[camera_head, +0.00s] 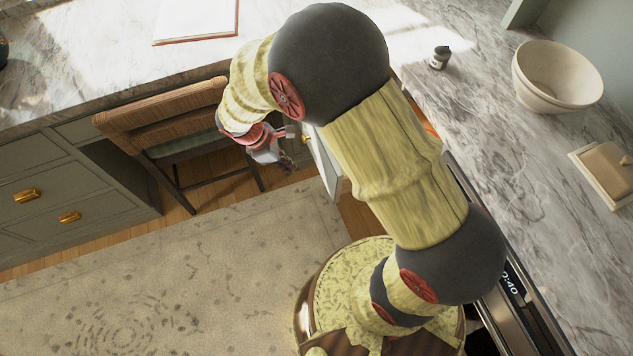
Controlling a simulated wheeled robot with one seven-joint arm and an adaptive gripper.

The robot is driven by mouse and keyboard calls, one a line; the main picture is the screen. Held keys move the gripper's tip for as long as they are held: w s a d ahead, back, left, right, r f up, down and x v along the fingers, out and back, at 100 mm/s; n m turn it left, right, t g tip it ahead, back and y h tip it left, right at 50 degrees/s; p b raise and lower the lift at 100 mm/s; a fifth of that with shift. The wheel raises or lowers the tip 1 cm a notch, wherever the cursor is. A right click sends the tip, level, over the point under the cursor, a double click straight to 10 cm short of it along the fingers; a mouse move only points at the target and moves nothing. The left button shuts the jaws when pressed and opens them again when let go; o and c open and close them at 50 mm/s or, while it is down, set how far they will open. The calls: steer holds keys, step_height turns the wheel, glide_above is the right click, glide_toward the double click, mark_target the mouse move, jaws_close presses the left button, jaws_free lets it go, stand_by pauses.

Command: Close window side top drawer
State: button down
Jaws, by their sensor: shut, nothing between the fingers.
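My gripper (270,150) is shut and empty, hanging low beside the chair, just left of a pale drawer or door front (327,170). That front stands out from under the right counter, near a brass knob (306,138). My arm hides most of what lies behind it, so I cannot tell how far it is open or whether the gripper touches it. At the left, a grey-green cabinet has drawers with brass handles; its upper handled drawer (55,188) and lower drawer (95,218) look flush. I cannot tell which is the window side top drawer.
A wooden chair (160,112) stands under the marble counter (120,50), close to my gripper. A patterned rug (170,280) covers open floor at the lower left. A white bowl (553,80), a small jar (440,58) and a butter dish (605,172) sit on the right counter.

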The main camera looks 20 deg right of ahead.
steer(key=w+d+f+n+b, duration=0.1)
steer(key=d+f+n+b, duration=0.1)
steer(key=d+f+b, duration=0.3)
steer(key=shift+w+d+f+t, duration=0.35)
steer(key=shift+d+f, duration=1)
steer(key=shift+f, duration=0.3)
steer(key=d+p, duration=0.7)
steer(key=d, duration=2.4)
steer(key=shift+d+p, duration=0.1)
steer(key=shift+p, duration=0.2)
